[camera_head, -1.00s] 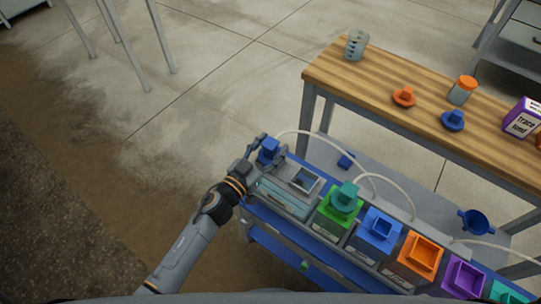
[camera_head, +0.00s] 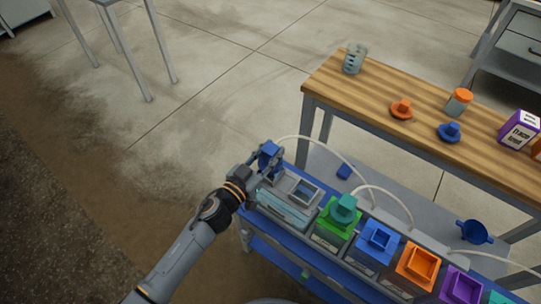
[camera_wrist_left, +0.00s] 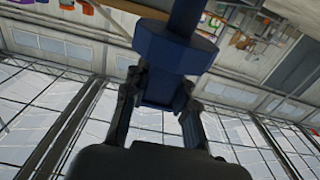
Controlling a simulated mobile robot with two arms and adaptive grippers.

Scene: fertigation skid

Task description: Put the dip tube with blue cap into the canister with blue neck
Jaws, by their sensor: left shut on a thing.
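The dip tube's blue cap (camera_head: 269,158) is held in my left gripper (camera_head: 268,160) above the left end of the trolley. In the left wrist view the gripper (camera_wrist_left: 160,105) is shut on the cap's narrow block, with the wide flange (camera_wrist_left: 172,50) and the tube (camera_wrist_left: 187,15) beyond it. In the head view the tube is hidden. The canister with blue neck (camera_head: 376,241) stands in the trolley's row, to the right of the green canister and well apart from the gripper. Its square neck looks open. My right gripper is not in view.
A grey open box (camera_head: 284,206), the green canister (camera_head: 333,221) with a teal cap, an orange canister (camera_head: 417,262) and a purple canister (camera_head: 462,285) share the row. Pale hoses (camera_head: 385,190) arch behind it. A wooden bench (camera_head: 400,90) holds an orange cap, a blue cap and jars.

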